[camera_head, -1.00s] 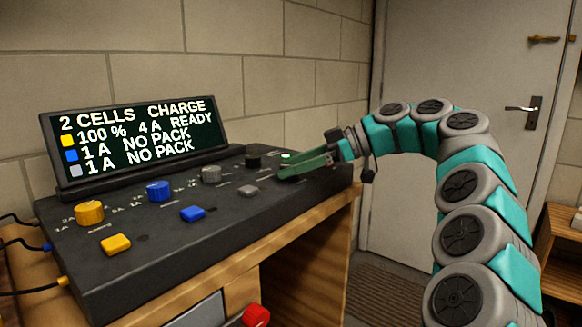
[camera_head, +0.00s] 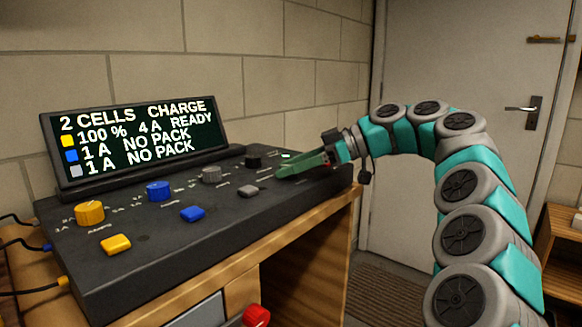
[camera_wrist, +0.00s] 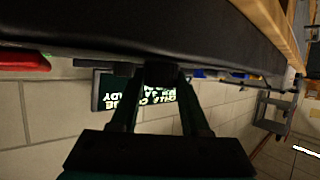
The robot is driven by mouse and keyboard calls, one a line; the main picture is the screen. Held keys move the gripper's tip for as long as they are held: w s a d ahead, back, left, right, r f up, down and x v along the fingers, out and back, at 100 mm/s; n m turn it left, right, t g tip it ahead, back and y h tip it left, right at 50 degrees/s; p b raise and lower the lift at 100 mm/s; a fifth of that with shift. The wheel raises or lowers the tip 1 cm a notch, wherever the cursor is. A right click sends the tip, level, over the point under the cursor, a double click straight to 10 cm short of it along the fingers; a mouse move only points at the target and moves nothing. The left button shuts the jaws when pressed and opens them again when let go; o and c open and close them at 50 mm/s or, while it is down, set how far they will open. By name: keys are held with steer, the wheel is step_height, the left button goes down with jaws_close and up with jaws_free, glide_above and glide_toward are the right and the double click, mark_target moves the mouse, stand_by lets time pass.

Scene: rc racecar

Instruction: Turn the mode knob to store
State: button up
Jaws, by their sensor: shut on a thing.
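The black charger console (camera_head: 120,262) stands on a wooden bench. Its screen (camera_head: 135,140) reads "2 CELLS CHARGE", with "100 % 4 A READY" below and two "NO PACK" lines. My gripper (camera_head: 282,174) is low over the console's right end, its green fingers lying nearly level. In the wrist view, my gripper (camera_wrist: 160,82) is shut on a dark knob, the mode knob (camera_wrist: 160,73), under the console surface in that upturned picture. In the head view the fingers hide this knob, and its label cannot be read.
A second black knob (camera_head: 253,162) stands just left of my fingers. Grey (camera_head: 211,174), blue (camera_head: 158,191) and yellow (camera_head: 89,213) knobs line the console, with push buttons in front. A red part (camera_wrist: 22,62) sits beside my fingers in the wrist view.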

jaws_close()
steer(key=shift+s+f+m+t+b, duration=0.1)
steer(key=shift+f+m+t+b, duration=0.25)
steer(key=shift+b, duration=0.75)
steer(key=m+t+b, duration=0.2)
steer(key=t+b, duration=0.1)
steer(key=b, duration=0.1)
steer(key=shift+m+h+b, duration=0.25)
steer(key=shift+h+b, duration=0.15)
steer(key=shift+r+m+t+h+b, duration=0.15)
steer(key=shift+m+t+h+b, duration=0.45)
steer(key=shift+m+t+b, duration=0.55)
steer(key=shift+r+m+t+h+b, duration=0.15)
steer(key=shift+m+t+h+b, duration=0.15)
steer(key=shift+m+t+h, duration=0.65)
steer(key=shift+r+m+t, duration=0.1)
steer(key=shift+m+t, duration=0.25)
steer(key=shift+m, duration=0.05)
